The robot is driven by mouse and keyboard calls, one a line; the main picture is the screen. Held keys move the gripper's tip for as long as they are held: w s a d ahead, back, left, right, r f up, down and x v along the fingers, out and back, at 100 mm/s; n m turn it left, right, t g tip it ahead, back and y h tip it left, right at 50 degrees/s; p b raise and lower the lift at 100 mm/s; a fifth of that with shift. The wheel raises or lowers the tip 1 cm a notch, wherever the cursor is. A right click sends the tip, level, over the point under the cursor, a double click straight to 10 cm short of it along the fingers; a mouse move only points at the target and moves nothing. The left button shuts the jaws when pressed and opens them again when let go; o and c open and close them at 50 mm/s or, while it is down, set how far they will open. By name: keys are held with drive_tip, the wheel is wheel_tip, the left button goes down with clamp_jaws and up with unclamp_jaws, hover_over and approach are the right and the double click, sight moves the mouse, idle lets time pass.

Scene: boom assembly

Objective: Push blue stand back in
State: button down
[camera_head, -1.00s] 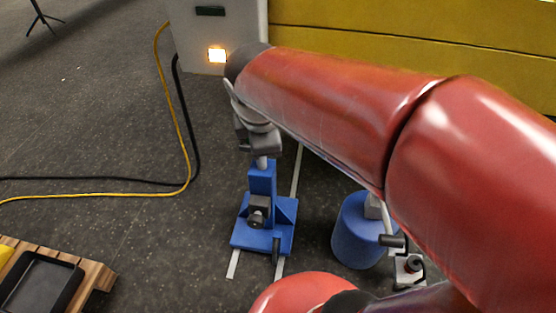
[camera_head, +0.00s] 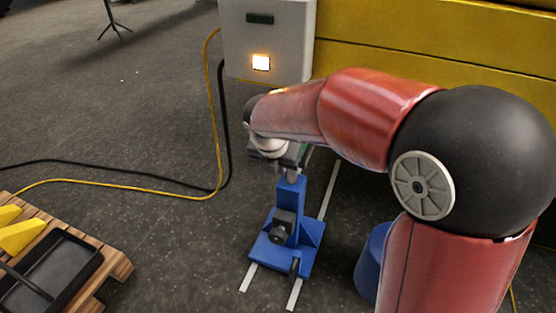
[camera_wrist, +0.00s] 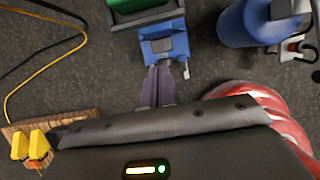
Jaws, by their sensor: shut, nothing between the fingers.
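The blue stand (camera_head: 298,231) sits upright on two white floor rails (camera_head: 327,196), with a dark knob on its front face. Short lengths of rail show in front of its base. My gripper (camera_head: 291,177) is at the top of the stand's upright in the head view, its fingers mostly hidden by my wrist. In the wrist view, the closed, empty fingers (camera_wrist: 160,71) point at the blue stand (camera_wrist: 165,47) and end right at its near edge. I cannot tell whether they touch it. A green part (camera_wrist: 140,8) shows beyond the stand.
A blue cylinder (camera_head: 371,262) stands right of the stand, partly behind my arm; it also shows in the wrist view (camera_wrist: 238,25). A grey box (camera_head: 268,35) with a lit panel is behind. Cables lie left. A wooden pallet (camera_head: 117,263) holds a black tray and yellow pieces.

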drive_tip(key=w, duration=0.1)
drive_tip(key=w+d+f, duration=0.1)
drive_tip(key=w, duration=0.1)
drive_tip(key=w+f, duration=0.1)
drive_tip(key=shift+w+d, duration=0.25)
drive_tip(key=shift+d, duration=0.1)
drive_tip(key=w+d+p, duration=0.4)
drive_tip(key=w+p, duration=0.5)
drive_tip(key=w, duration=0.4)
drive_tip(key=shift+d, duration=0.4)
drive_tip(key=shift+w, duration=0.1)
